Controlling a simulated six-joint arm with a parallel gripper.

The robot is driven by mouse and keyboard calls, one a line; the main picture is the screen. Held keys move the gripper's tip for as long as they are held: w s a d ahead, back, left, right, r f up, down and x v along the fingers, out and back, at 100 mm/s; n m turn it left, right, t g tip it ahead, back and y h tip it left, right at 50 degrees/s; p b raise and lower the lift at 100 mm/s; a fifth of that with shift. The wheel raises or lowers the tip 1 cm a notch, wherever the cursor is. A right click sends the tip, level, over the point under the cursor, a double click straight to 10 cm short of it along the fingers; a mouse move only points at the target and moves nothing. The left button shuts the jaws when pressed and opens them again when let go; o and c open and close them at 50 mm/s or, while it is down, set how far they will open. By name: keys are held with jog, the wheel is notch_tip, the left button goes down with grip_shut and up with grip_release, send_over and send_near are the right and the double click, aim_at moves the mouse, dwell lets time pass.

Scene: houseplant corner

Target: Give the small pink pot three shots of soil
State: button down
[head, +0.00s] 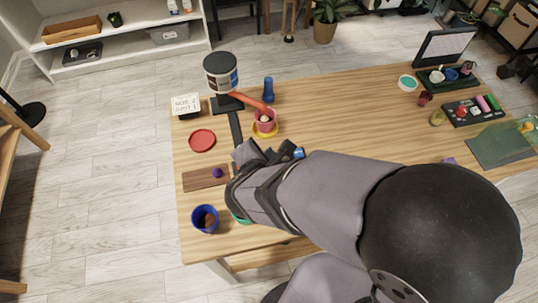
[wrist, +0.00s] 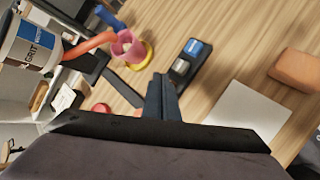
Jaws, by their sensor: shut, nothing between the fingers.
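The small pink pot (head: 265,128) stands upright on a yellow saucer (head: 257,134) near the back left of the table; it also shows in the wrist view (wrist: 128,50). A hopper (head: 220,75) stands beside it, and its orange-red spout (head: 246,101) slopes down to the pot's mouth. In the wrist view the hopper's label (wrist: 38,42) reads "GRIT". Something pale shows inside the pot; I cannot tell what. My gripper (wrist: 161,80) is shut and empty, close to a black box (wrist: 184,66) with blue and grey parts on top. Whether it touches the box is unclear.
A blue pot (head: 205,220) with brown contents stands at the front left. A red disc (head: 202,140), a brown board (head: 199,179) with a purple thing, a card (head: 186,104) and a blue bottle (head: 268,89) are nearby. My arm hides the table's front middle. The back middle is clear.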

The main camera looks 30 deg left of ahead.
jog(key=shift+r, duration=0.5)
jog(key=shift+r+p, duration=2.25)
jog(key=shift+r, duration=0.25)
dwell(0.8)
notch_tip(320, 180, up, 4)
jog(key=p, duration=0.6)
jog(key=shift+f, duration=0.25)
notch_tip(320, 180, down, 9)
jog(key=b, duration=0.7)
jog(key=shift+r+b, duration=0.2)
jog(key=shift+b, duration=0.15)
dwell(1.7)
